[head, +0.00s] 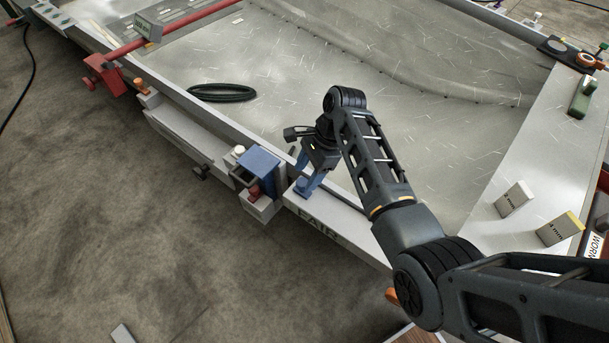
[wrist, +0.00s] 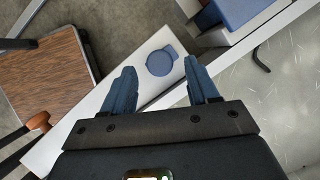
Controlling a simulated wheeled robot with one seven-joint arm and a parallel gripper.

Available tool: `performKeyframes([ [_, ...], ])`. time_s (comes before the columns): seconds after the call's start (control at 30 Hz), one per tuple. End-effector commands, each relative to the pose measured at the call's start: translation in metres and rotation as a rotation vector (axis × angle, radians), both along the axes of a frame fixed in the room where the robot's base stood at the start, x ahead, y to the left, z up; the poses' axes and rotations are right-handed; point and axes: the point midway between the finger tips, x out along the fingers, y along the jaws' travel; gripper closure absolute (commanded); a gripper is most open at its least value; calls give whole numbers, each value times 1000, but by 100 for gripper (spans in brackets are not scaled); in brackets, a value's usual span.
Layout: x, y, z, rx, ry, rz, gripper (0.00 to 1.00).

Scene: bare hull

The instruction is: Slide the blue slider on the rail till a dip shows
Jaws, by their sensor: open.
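A blue block (head: 260,165), which looks like the slider, sits on the pale rail (head: 190,130) along the near edge of the framed panel. A white knob and a red part show beside it. In the wrist view its blue side (wrist: 240,8) is at the upper right. My gripper (head: 306,190) is just right of the block, pointing down over a pale bar. In the wrist view my gripper (wrist: 160,75) is open, with a round blue disc (wrist: 160,62) between the fingertips in the picture. I cannot tell whether the disc joins the block. No dip is visible.
A red clamp bar (head: 190,27) crosses the panel at the upper left. A black coil (head: 221,92) lies on the sheet. Two marked blocks (head: 513,198) (head: 561,229) stand on the right edge. In the wrist view, a brown wooden surface (wrist: 45,80) lies left of the bar.

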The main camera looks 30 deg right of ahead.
Motion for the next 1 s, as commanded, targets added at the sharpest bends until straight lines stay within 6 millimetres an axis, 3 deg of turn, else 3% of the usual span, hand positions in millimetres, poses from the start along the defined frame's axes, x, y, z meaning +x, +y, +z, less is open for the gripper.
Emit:
performKeyframes([
  [0.2,1,8,-20,0,0,0,41],
  [0.53,1,9,-22,0,-1,1,42],
  [1.0,1,9,-22,0,-1,1,87],
])
